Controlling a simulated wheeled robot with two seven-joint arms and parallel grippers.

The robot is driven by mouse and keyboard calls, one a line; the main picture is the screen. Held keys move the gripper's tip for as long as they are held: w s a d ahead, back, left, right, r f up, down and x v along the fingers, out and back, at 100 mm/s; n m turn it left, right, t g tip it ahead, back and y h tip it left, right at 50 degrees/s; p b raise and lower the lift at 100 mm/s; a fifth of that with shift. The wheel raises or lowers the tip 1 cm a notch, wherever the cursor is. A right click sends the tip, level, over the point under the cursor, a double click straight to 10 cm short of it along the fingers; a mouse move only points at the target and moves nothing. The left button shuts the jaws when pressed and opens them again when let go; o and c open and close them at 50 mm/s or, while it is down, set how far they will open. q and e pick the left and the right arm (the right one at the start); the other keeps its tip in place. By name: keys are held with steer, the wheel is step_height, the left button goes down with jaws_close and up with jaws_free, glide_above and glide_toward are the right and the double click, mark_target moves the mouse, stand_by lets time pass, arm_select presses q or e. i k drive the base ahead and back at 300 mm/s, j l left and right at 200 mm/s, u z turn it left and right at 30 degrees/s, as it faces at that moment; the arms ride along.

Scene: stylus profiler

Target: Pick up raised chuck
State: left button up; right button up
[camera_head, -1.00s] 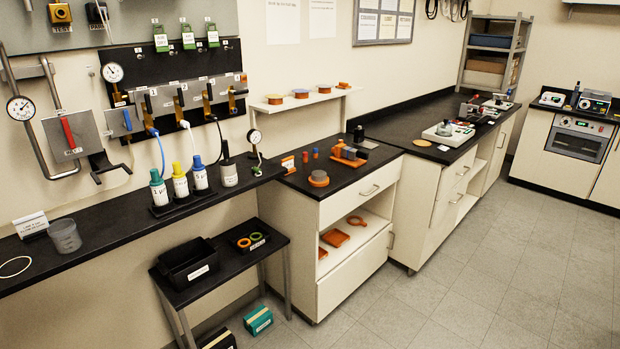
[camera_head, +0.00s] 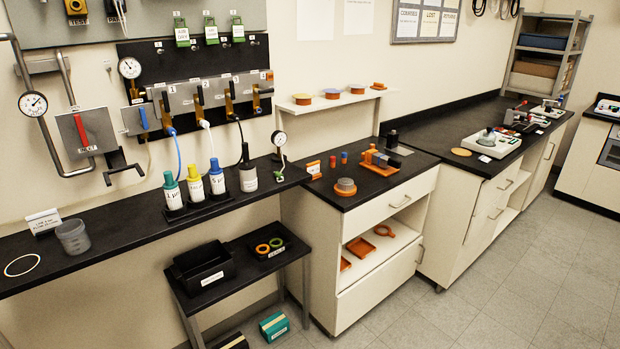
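A round grey disc on an orange base (camera_head: 345,187) stands near the front of the black-topped cabinet; it may be the raised chuck, but I see no label that confirms this. Behind it lies an orange fixture (camera_head: 381,163) with small grey parts on it. Neither of my grippers shows in the head view.
A low black table (camera_head: 238,265) with a black bin (camera_head: 203,263) stands left of the cabinet (camera_head: 388,215). The cabinet's open shelf holds orange parts. Bottles (camera_head: 195,185) stand on the left bench. Grey floor (camera_head: 480,280) is clear at front right.

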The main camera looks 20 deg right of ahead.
mark_target(345, 184)
steer(key=i+l+u, duration=0.1)
steer(key=l, duration=0.25)
steer(key=i+l+u, duration=0.1)
steer(key=l, duration=0.3)
steer(key=i+l+u, duration=0.15)
steer(key=l, duration=0.25)
steer(key=i+l+u, duration=0.1)
steer(key=l, duration=0.35)
steer(key=i+l+u, duration=0.1)
steer(key=l, duration=0.3)
steer(key=i+l+u, duration=0.1)
steer(key=l, duration=0.35)
steer(key=i, duration=0.1)
